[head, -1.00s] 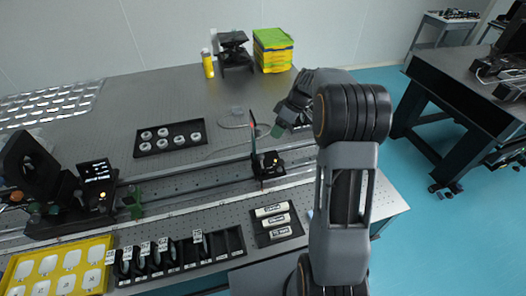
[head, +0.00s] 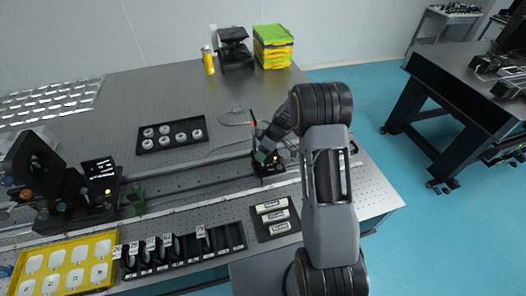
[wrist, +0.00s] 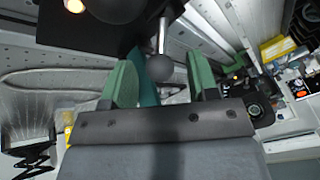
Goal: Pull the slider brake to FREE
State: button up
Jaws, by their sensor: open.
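The slider (head: 268,167) is a small dark carriage with an orange light, on the long rail at the right part of the table. In the wrist view a brake lever with a round dark knob (wrist: 160,68) hangs from the dark slider body (wrist: 105,30). My gripper (wrist: 163,80) is open, with one green finger to the left of the knob and one to the right. Gaps show on both sides of the knob. In the head view my gripper (head: 266,148) is right at the slider, and my arm partly hides it. No FREE marking is legible.
The rail (head: 190,180) runs left to a dark mount with a lit display (head: 99,168). A tray of white rings (head: 172,135) lies behind it. In front are a black slotted holder (head: 185,255), a tray with white labelled pieces (head: 275,216) and a yellow tray (head: 65,265).

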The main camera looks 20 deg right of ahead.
jog(key=shift+c, duration=0.4)
jog(key=c, duration=0.8)
